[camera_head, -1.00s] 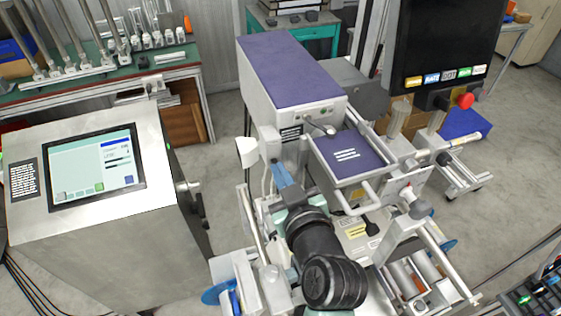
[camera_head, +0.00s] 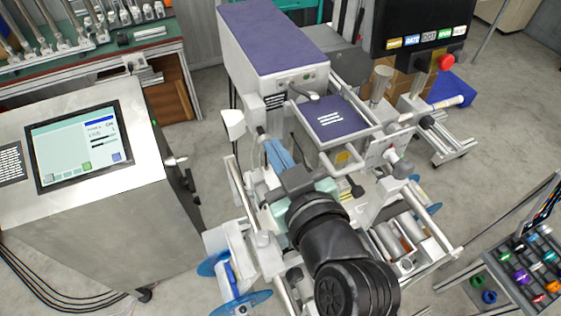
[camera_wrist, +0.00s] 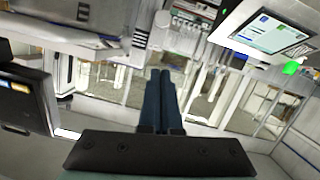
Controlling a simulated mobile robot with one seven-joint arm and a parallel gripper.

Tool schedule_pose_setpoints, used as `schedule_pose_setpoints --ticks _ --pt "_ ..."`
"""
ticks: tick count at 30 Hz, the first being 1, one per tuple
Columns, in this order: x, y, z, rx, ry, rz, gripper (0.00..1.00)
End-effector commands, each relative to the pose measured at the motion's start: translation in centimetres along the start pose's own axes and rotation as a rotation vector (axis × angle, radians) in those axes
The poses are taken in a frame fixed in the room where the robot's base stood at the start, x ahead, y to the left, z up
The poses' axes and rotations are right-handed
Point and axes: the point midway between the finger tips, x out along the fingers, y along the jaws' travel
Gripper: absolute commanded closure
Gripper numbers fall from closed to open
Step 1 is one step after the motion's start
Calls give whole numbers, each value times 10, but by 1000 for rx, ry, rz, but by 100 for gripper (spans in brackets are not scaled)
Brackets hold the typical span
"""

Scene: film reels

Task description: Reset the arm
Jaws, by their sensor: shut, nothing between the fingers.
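My gripper (camera_head: 272,145) shows in the head view as a pair of blue fingers ahead of my black and teal arm. It is in front of the film machine (camera_head: 272,50), left of its purple-topped box (camera_head: 335,116). Whether it touches the machine cannot be told. In the wrist view my gripper (camera_wrist: 160,74) has its two dark blue fingers side by side, shut and empty. My arm hides part of the machine's lower middle.
A console with a touchscreen (camera_head: 80,145) stands at the left. A dark panel with coloured labels and a red button (camera_head: 446,62) is at upper right. Blue reels (camera_head: 213,263) sit low on the machine. A rack of coloured items (camera_head: 530,268) is at lower right. Grey floor lies between.

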Motion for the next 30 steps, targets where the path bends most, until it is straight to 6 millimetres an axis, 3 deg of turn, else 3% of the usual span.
schedule_pose_setpoints --ticks 3,10,14,17,20,24,27,30 --pt "-12 0 1 1 1 1 100" --pt "-18 0 0 0 0 0 100" --pt "-15 9 -27 -6 53 41 100" --pt "-14 23 -80 -10 163 119 100" --pt "-24 36 -152 0 332 211 100" --pt "-59 44 -250 34 600 306 100" --pt "-92 42 -303 59 773 344 100" --pt "-120 39 -338 82 901 361 100"
